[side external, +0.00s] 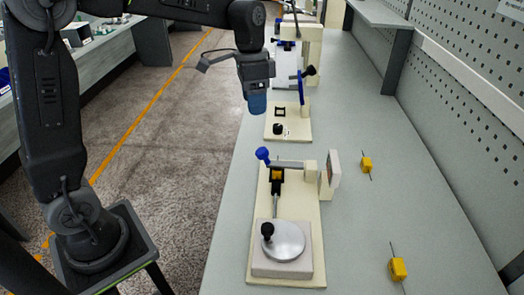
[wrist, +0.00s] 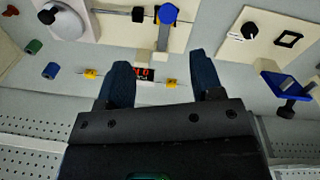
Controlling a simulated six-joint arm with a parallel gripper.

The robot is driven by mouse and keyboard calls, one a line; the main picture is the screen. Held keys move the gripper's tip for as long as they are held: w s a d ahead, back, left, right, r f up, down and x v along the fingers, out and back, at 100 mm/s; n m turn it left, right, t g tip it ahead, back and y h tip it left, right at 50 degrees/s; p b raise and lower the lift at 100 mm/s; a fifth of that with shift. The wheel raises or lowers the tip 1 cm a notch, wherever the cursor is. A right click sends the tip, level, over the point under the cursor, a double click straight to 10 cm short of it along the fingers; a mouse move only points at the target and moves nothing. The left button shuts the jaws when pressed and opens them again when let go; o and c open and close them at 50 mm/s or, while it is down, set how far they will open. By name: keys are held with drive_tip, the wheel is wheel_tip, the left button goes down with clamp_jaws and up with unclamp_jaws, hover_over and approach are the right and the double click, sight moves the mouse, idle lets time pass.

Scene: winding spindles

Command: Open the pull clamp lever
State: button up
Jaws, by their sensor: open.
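The near winding fixture has a lever with a round blue knob (side external: 262,154) at its left end, beside a horizontal bar on a cream base plate (side external: 309,225). The blue knob also shows at the top of the wrist view (wrist: 168,13). I cannot tell for certain whether this is the clamp lever. My gripper (side external: 257,106) hangs in the air behind and above the near fixture, pointing down. Its two blue fingers are apart and empty in the wrist view (wrist: 160,62), with the blue knob beyond their tips. Nothing is touched.
A crank disc (side external: 285,241) with a black knob sits at the near fixture's front. A second fixture (side external: 294,126) with a blue upright stands behind. Yellow pieces (side external: 398,268) (side external: 366,164) lie on the table's right side. A perforated wall (side external: 470,80) bounds the right.

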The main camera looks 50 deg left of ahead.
sight(262, 149)
drive_tip(key=shift+m+g, duration=0.3)
drive_tip(key=shift+g, duration=0.1)
drive_tip(key=f, duration=0.5)
drive_tip(key=w+f, duration=0.1)
drive_tip(key=f, duration=0.9)
drive_tip(key=shift+w+d+f, duration=0.25)
drive_tip(key=shift+w+d, duration=0.05)
drive_tip(key=shift+d, duration=0.1)
drive_tip(key=shift+c, duration=0.2)
clamp_jaws()
